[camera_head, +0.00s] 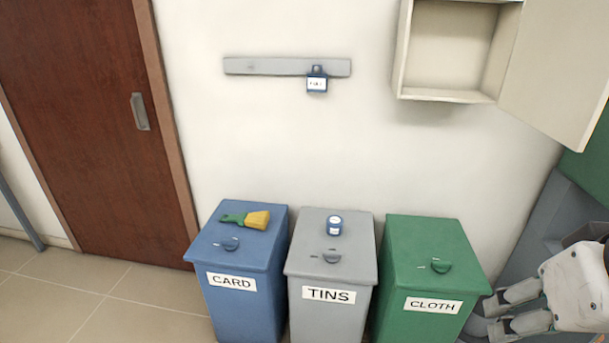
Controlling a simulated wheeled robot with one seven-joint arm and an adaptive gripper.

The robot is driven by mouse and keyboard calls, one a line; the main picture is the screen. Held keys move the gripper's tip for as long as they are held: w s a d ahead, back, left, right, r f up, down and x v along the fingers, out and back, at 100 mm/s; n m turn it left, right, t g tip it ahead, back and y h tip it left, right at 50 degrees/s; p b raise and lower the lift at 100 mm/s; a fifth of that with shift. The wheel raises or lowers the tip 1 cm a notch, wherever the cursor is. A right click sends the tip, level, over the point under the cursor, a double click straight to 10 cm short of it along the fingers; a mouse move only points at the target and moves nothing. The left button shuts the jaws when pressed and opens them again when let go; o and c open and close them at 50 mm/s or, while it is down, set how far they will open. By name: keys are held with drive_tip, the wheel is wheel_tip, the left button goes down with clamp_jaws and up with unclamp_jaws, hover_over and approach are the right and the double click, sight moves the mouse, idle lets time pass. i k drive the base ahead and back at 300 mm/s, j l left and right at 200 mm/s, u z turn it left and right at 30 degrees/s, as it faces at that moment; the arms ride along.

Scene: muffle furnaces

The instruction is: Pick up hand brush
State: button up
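The hand brush (246,219) lies on the lid of the blue bin marked CARD (246,295). It has a green handle pointing left and yellow bristles on the right. It lies behind the lid's knob. My gripper (492,316) is at the lower right edge of the view, beside the green bin and well to the right of the brush. Its two fingers point left and stand apart, with nothing visible between them.
A grey TINS bin (330,318) holds a small blue-and-white container (335,225) on its lid. A green CLOTH bin (434,286) stands beside it. Above are a wall rail (262,66) with a hanging blue tag (317,84) and an open cabinet (447,96). A brown door (85,110) is left.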

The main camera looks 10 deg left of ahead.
sight(260, 219)
drive_tip(key=i+j+u, duration=0.2)
drive_tip(key=i+j, duration=0.3)
drive_tip(key=i+j+u, duration=0.2)
drive_tip(key=i+j, duration=0.3)
drive_tip(key=i+j+u, duration=0.2)
drive_tip(key=i+j, duration=0.15)
drive_tip(key=i, duration=0.2)
